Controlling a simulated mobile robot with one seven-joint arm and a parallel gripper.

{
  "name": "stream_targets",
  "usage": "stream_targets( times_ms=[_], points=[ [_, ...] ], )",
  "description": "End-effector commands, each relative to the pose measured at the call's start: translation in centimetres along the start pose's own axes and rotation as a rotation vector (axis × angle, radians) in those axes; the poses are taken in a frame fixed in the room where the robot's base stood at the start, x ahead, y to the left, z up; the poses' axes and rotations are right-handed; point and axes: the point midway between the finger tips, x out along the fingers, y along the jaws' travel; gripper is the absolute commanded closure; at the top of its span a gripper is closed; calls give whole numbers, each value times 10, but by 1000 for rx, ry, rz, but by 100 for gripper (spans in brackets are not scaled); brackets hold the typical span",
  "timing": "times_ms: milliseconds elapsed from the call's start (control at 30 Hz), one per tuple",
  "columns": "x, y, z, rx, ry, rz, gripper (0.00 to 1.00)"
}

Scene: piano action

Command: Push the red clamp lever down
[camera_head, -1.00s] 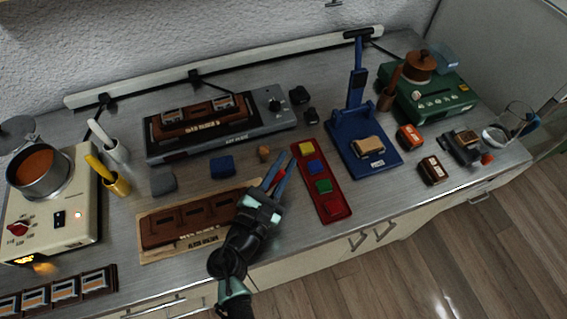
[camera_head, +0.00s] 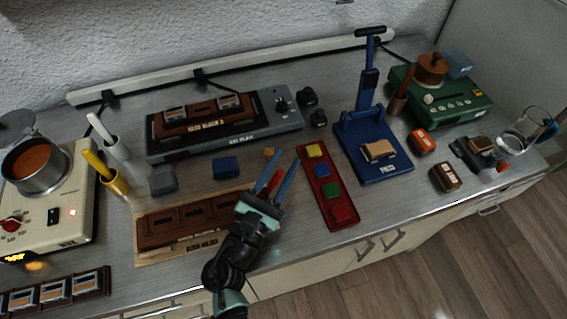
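My gripper (camera_head: 284,160) is open, with its two blue fingers pointing up and away from me over the right end of the holder board (camera_head: 150,256). A narrow red piece (camera_head: 273,183) shows between the fingers. It may be the red clamp lever, but its base is hidden by the gripper, and I cannot tell whether the fingers touch it. The brown slotted block (camera_head: 186,238) lies on the board, left of my gripper. A small dark device (camera_head: 467,154) with a red end (camera_head: 503,167) stands at the far right of the counter.
A red tray (camera_head: 339,225) with several coloured blocks lies right of my gripper. A blue press (camera_head: 388,171) stands beyond it. A grey machine (camera_head: 245,141) is behind, with a blue block (camera_head: 228,167) in front of it. A pot (camera_head: 40,168) is at left.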

Motion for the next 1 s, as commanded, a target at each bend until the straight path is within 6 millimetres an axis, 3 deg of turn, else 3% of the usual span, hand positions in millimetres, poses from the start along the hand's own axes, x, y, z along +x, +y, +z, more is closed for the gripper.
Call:
stream_targets(
  times_ms=[333,467,1000],
  points=[
    [-1,0,0,2,0,0,52],
    [-10,0,-1,1,1,2,52],
    [-115,0,-2,2,2,2,52]
  ],
)
